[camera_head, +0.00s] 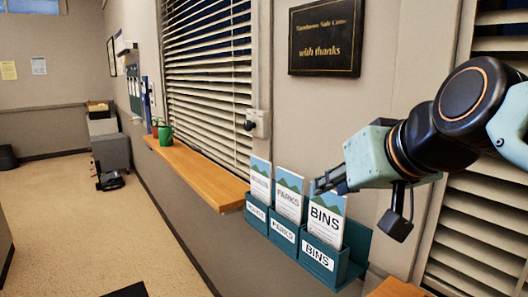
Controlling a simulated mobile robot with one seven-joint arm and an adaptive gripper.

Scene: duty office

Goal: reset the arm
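My arm comes in from the right side of the picture. My gripper (330,181) is at its end, pointing left. In the picture it overlaps the top of the "BINS" leaflet (326,222), near the "PARKS" leaflet (289,196). I cannot tell whether the fingers touch a leaflet. The fingers look small and dark, and whether they are open or shut does not show clearly.
A teal leaflet rack (341,273) with labelled pockets hangs on the wall below my gripper. A wooden sill (205,178) with a green pot (166,135) runs left of it. A dark plaque (325,38) hangs above. The floor (90,225) at left is largely clear.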

